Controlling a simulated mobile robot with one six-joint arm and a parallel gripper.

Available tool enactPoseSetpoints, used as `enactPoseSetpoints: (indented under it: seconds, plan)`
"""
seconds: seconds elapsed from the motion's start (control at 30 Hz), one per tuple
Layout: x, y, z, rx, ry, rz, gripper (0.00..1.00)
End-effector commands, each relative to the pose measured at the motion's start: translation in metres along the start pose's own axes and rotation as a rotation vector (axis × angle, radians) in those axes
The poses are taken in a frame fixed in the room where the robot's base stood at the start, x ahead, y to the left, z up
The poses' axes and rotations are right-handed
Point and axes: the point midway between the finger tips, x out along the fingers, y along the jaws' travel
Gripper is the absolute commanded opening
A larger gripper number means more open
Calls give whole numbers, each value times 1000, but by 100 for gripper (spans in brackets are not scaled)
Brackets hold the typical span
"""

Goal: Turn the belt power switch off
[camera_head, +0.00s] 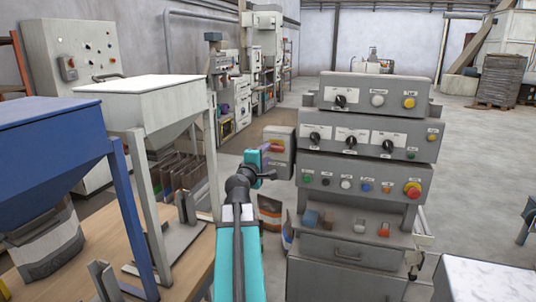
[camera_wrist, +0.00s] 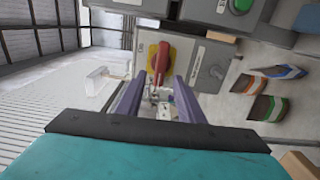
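A grey switch box (camera_head: 281,160) stands left of the control console, with a red handle on a yellow plate. I take it as the belt power switch, but its label is too small to read. In the wrist view the red handle (camera_wrist: 159,60) stands upright in the picture on its yellow plate (camera_wrist: 154,58). My gripper (camera_wrist: 166,77) is open, its two purple fingers apart, with the handle just past the fingertips and roughly in line with the gap. I cannot tell whether they touch it. In the head view my gripper (camera_head: 267,150) partly covers the switch box.
The grey control console (camera_head: 365,170) with several knobs and buttons stands to the right of my arm. White (camera_head: 150,100) and blue (camera_head: 45,140) hoppers stand over a wooden table on the left. Bags (camera_head: 270,212) lie on the floor below my gripper. Open floor lies beyond the console.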

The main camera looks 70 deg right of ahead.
Motion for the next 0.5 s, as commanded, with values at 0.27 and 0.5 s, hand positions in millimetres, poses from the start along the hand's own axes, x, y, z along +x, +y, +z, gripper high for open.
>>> enactPoseSetpoints:
  seconds: [0.27,0.5]
  plan:
    - [-31,-1,1,0,1,0,34]
    - [-43,-3,0,1,-1,3,34]
